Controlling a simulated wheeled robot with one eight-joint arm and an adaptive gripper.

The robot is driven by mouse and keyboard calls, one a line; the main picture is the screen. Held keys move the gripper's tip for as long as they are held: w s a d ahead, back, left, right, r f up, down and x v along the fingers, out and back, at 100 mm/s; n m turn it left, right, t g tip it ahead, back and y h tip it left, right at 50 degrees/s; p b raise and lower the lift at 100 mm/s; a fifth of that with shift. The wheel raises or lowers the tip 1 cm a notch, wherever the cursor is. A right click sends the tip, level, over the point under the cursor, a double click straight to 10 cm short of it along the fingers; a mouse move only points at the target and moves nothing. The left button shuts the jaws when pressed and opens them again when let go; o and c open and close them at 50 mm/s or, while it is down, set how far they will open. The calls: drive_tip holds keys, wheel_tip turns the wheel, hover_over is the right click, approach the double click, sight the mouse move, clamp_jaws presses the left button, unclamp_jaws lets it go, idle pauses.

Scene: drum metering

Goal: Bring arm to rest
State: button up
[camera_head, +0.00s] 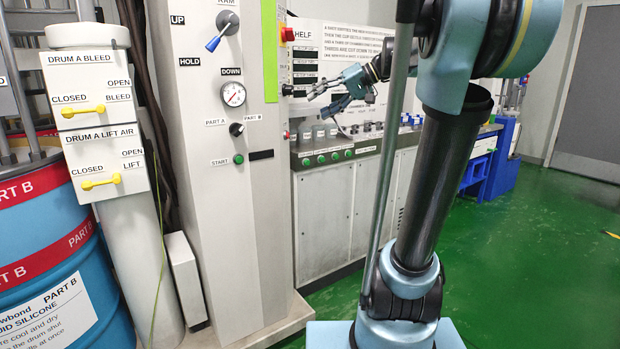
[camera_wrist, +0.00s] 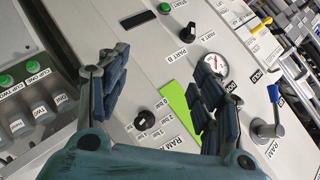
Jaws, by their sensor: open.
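My gripper (camera_head: 340,86) is in front of the right side of the machine cabinet (camera_head: 210,155) in the head view, with its fingers pointing left toward the panel. In the wrist view my gripper (camera_wrist: 158,105) has its two padded fingers spread wide apart, with nothing between them. A black knob (camera_wrist: 145,120) with a pressure scale shows in the gap between the fingers, beyond them. I cannot tell the exact distance from the fingertips to the panel. My arm reaches across from the right side of the head view.
The cabinet carries a blue-tipped RAM lever (camera_head: 222,32), a gauge (camera_head: 233,94) and a green START button (camera_head: 238,159). A blue Part B drum (camera_head: 60,270) stands at left beside valve boxes with yellow handles (camera_head: 83,111). A bench (camera_head: 345,205) is behind. Green floor (camera_head: 540,250) is clear at right.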

drive_tip(key=s+d+f+m+h, duration=0.1)
drive_tip(key=s+d+f+h, duration=0.3)
drive_tip(key=s+f, duration=0.4)
drive_tip(key=s+d+f+m+h, duration=0.1)
drive_tip(key=s+d+f+h, duration=0.2)
drive_tip(key=f, duration=1.4)
drive_tip(key=s+d+f+m+h, duration=0.2)
drive_tip(key=s+d+f+h, duration=0.2)
drive_tip(key=s+d+f, duration=0.4)
drive_tip(key=s+f, duration=0.5)
drive_tip(key=shift+s+d+h, duration=0.15)
drive_tip(key=shift+s+h, duration=0.1)
drive_tip(key=shift+h, duration=0.05)
drive_tip(key=shift+w+f, duration=0.15)
drive_tip(key=shift+w, duration=0.25)
drive_tip(key=shift+c, duration=0.6)
